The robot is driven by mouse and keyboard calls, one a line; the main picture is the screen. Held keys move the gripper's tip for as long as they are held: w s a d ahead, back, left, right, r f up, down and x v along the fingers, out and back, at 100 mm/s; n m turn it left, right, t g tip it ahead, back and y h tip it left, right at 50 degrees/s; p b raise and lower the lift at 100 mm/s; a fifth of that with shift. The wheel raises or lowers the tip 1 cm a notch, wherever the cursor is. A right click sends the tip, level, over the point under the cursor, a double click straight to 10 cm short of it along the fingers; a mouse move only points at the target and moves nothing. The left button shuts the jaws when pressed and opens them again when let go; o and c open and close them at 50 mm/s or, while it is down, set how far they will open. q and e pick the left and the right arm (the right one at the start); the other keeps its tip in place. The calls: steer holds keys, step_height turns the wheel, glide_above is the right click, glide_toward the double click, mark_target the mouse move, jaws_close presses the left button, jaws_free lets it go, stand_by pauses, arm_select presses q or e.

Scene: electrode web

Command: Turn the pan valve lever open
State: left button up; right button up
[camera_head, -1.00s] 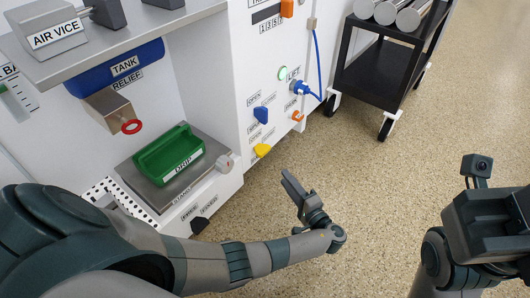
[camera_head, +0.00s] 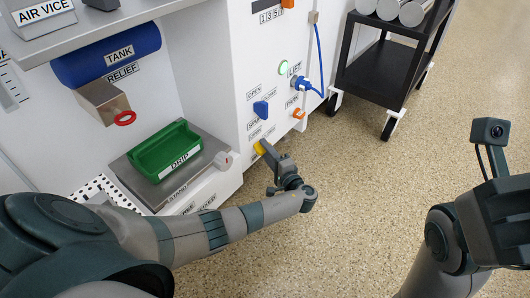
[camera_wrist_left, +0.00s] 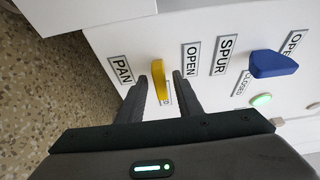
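The yellow pan valve lever (camera_head: 260,147) is on the low front of the white cabinet. In the left wrist view the lever (camera_wrist_left: 161,80) sits near the PAN label, with an OPEN label to its right and a partly hidden label behind its tip. My left gripper (camera_head: 268,148) reaches the lever from the front. In the left wrist view its fingers (camera_wrist_left: 162,90) are apart, one on each side of the lever; a gap shows, and I cannot make out any contact. My right arm is at the right edge of the head view; its fingers do not show.
A green drip tray (camera_head: 165,150) stands on a shelf at left. A black cart (camera_head: 385,72) is behind right. Speckled floor is open.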

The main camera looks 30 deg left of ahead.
arm_select(q)
steer(key=shift+w+a, duration=0.15)
steer(key=shift+a, duration=0.2)
jaws_close()
